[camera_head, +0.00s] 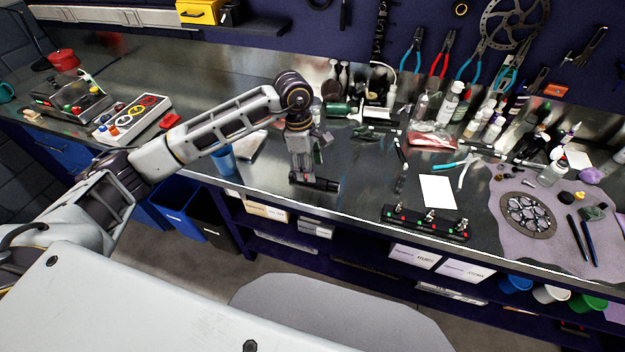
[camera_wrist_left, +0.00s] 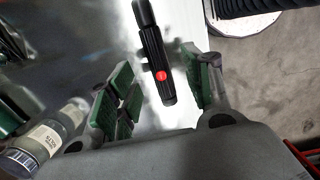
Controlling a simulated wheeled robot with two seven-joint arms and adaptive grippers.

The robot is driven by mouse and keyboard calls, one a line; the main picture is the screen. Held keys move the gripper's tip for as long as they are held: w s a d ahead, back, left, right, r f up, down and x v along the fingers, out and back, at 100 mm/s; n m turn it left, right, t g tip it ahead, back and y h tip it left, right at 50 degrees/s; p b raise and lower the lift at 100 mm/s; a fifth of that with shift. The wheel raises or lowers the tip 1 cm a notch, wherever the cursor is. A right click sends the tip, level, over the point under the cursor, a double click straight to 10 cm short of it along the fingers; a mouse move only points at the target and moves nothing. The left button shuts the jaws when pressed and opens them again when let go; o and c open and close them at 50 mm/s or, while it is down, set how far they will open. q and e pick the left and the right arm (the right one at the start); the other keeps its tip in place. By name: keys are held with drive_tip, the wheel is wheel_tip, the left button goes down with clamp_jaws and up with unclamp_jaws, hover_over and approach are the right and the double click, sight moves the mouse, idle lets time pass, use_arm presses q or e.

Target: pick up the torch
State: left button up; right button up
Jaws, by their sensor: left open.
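The torch (camera_wrist_left: 157,62) is a black ribbed cylinder with a red button, lying on the metal bench. In the wrist view it appears between the two green-padded fingers of my left gripper (camera_wrist_left: 162,88), which is open, with a gap on each side. In the head view the left gripper (camera_head: 304,174) points down over the black torch (camera_head: 325,185) near the bench's front edge. The wrist covers part of the torch there. I cannot tell how far the fingertips are above the bench. My right gripper is not in view.
A clear bottle with a label (camera_wrist_left: 48,135) stands close left of the fingers in the wrist view. A blue cup (camera_head: 223,160) is left of the gripper. A black bar with coloured lights (camera_head: 427,222) and a white sheet (camera_head: 437,191) lie to the right.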

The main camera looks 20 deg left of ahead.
use_arm(q)
drive_tip(key=shift+w+d+f+p, duration=0.15)
drive_tip(key=shift+f+p, duration=0.1)
drive_tip(key=shift+f, duration=0.45)
drive_tip(key=shift+d+f+p, duration=0.2)
drive_tip(key=shift+f, duration=0.55)
drive_tip(key=shift+w+d+f+p, duration=0.15)
drive_tip(key=shift+f+p, duration=0.1)
drive_tip(key=shift+f, duration=0.45)
drive_tip(key=shift+s+f, duration=0.15)
drive_tip(key=shift+f, duration=0.25)
